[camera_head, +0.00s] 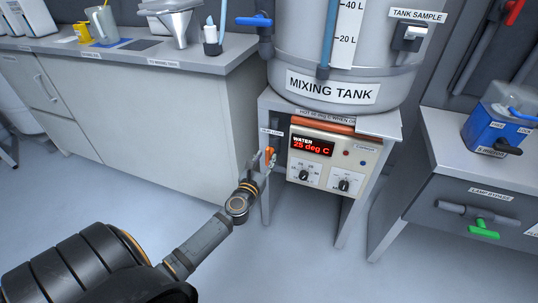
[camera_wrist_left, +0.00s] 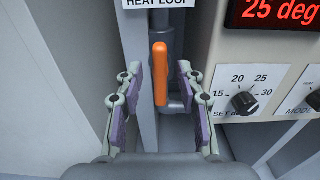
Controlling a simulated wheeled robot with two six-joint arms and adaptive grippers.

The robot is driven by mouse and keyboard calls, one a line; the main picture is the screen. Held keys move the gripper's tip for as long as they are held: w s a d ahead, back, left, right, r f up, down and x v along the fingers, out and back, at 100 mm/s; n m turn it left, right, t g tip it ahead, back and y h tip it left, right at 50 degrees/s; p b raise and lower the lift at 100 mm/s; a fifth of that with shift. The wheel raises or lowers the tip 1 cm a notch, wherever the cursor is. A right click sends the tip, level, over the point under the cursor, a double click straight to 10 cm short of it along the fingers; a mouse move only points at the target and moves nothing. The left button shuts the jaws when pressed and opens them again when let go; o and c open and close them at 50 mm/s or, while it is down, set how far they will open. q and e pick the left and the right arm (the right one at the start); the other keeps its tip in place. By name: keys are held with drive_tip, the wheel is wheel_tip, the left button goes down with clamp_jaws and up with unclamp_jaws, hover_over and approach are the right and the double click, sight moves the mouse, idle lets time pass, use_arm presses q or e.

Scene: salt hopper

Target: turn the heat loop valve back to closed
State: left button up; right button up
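The heat loop valve has an orange lever handle (camera_wrist_left: 160,75), which stands upright in the left wrist view, in line with a grey vertical pipe (camera_wrist_left: 169,45) under a HEAT LOOP label (camera_wrist_left: 158,3). In the head view the handle (camera_head: 269,156) shows left of the heater panel, partly behind my gripper. My left gripper (camera_wrist_left: 157,80) is open, with one finger on each side of the handle. A gap shows between the handle and each finger. In the head view my left gripper (camera_head: 258,168) reaches in from the lower left. My right gripper is out of view.
The heater panel (camera_head: 318,170), reading 25 deg C, sits close right of the valve with two knobs. A grey stand post (camera_wrist_left: 138,80) is close left. The mixing tank (camera_head: 345,55) stands above. A bench (camera_head: 475,160) with a green-handled valve (camera_head: 483,229) is at right.

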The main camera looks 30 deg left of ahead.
sight(267, 156)
use_arm(q)
drive_tip(key=shift+x, duration=1.55)
clamp_jaws()
